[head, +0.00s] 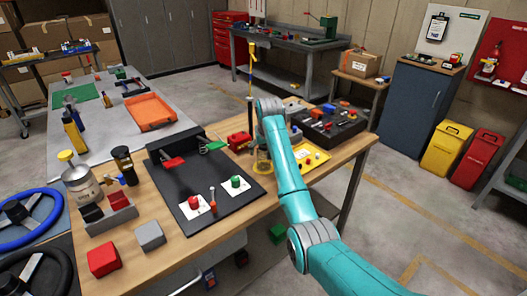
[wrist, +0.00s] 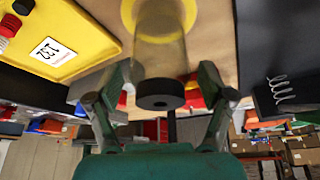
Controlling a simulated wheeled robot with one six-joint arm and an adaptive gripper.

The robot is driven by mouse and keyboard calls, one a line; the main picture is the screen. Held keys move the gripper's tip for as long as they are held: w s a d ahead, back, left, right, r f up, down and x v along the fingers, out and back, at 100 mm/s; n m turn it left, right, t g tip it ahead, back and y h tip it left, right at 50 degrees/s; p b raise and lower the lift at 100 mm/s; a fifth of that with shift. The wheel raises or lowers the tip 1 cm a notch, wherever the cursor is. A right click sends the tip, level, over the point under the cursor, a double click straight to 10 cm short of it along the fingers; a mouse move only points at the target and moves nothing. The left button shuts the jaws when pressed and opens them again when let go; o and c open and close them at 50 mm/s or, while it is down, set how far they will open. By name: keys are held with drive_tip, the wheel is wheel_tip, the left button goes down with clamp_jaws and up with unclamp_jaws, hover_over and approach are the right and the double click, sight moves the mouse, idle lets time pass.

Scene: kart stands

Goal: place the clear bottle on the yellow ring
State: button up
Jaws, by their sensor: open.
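The clear bottle (wrist: 160,50) has a dark cap (wrist: 160,94) and stands upright in the wrist view, which shows the scene upside down. Its base is over the yellow ring (wrist: 190,12), whose yellow shows on both sides of it. In the head view the bottle (head: 262,157) stands at the yellow ring (head: 264,168) on the wooden bench, partly hidden by my arm. My gripper (wrist: 167,82) is open, with one finger on either side of the bottle near its cap end. I cannot tell whether a finger touches it.
A yellow tray (head: 311,163) with a label lies close to the right of the ring. A black mat (head: 205,205) with red and green buttons lies to the left. A red block (head: 239,141) and a black toolbox (head: 330,128) are near. The bench's front edge is close.

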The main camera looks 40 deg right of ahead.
drive_tip(key=v, duration=1.1)
drive_tip(key=shift+r, duration=0.1)
